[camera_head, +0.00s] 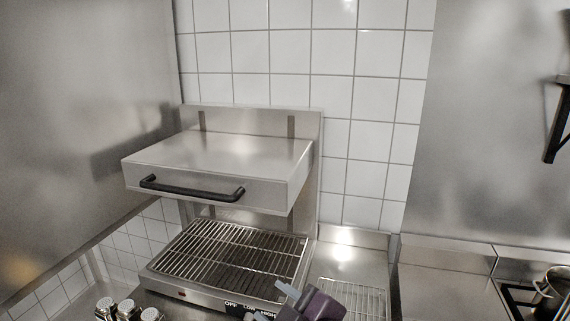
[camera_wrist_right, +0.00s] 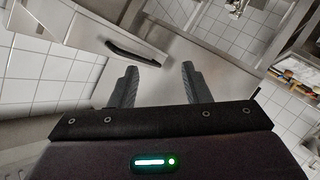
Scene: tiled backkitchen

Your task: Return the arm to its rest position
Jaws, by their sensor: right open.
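My right gripper (camera_head: 276,302) shows at the bottom edge of the head view, in front of the grill's control panel. In the right wrist view my right gripper (camera_wrist_right: 158,80) has its two dark fingers spread apart with nothing between them. The grill (camera_head: 230,262) has a wire rack, and a metal hood (camera_head: 220,165) with a black handle (camera_head: 192,188) is raised above it. The hood's handle also shows in the right wrist view (camera_wrist_right: 132,52), beyond the fingers. My left gripper is not in view.
Several metal-topped shakers (camera_head: 127,308) stand at the bottom left. A wire rack (camera_head: 350,298) lies on the counter right of the grill. A pot (camera_head: 550,290) sits on a stove at the far right. A wall shelf bracket (camera_head: 557,125) juts out above. The counter (camera_head: 440,272) between is clear.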

